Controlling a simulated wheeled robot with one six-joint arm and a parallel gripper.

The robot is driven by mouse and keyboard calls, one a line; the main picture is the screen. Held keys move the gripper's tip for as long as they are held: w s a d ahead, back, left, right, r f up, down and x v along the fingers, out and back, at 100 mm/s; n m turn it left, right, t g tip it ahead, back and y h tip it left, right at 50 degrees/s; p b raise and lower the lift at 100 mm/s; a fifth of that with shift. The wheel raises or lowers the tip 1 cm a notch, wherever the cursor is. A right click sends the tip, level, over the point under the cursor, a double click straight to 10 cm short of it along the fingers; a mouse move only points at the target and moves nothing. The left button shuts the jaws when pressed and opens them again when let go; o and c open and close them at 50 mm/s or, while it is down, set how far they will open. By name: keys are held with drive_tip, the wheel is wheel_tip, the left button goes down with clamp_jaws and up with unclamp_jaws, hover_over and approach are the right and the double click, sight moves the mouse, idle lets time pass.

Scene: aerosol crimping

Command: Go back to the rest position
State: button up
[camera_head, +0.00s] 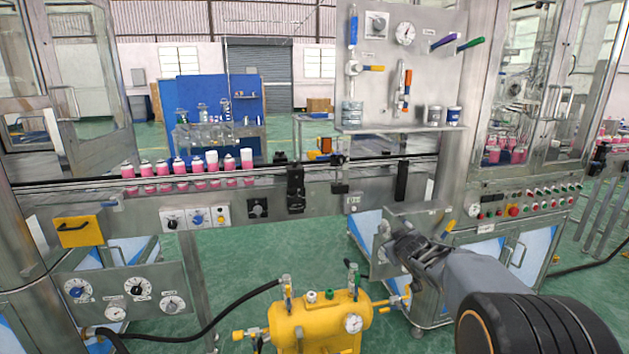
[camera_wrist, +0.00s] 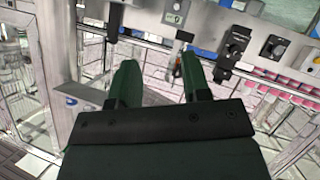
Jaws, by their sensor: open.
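My gripper (camera_head: 388,238) is at the right of the middle in the head view, at the end of my arm, in front of the machine's lower steel front. The arm reaches in from the lower right corner. In the wrist view my gripper (camera_wrist: 160,68) shows two dark green fingers standing apart. No held object shows between them; only the background machinery is seen there. The fingertips are small and partly hidden behind the wrist in the head view, so I cannot tell whether they touch the steel front.
A yellow tank (camera_head: 320,325) with gauge and valves stands low, left of my arm. Several pink cans (camera_head: 188,175) line the conveyor (camera_head: 270,178). A steel panel (camera_head: 390,60) holds gauges and handles. A button console (camera_head: 520,203) is at right. Green floor (camera_head: 240,262) lies open between machines.

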drive_tip(key=s+a+r+m+g+h+p, duration=0.1)
drive_tip(key=s+r+m+g+p, duration=0.2)
drive_tip(key=s, duration=0.6)
drive_tip(key=s+a+r+m+g+h+p, duration=0.1)
drive_tip(key=s+r+g+p, duration=0.1)
drive_tip(key=s+r+p, duration=0.45)
drive_tip(key=s+a+g+y+p, duration=0.1)
drive_tip(key=s+a+g, duration=0.1)
drive_tip(key=s, duration=0.7)
drive_tip(key=s+a+f+g+y+p, duration=0.1)
drive_tip(key=s+a+g, duration=0.1)
drive_tip(key=s, duration=0.7)
drive_tip(key=shift+a+y+p, duration=0.3)
drive_tip(key=shift+a+y, duration=0.1)
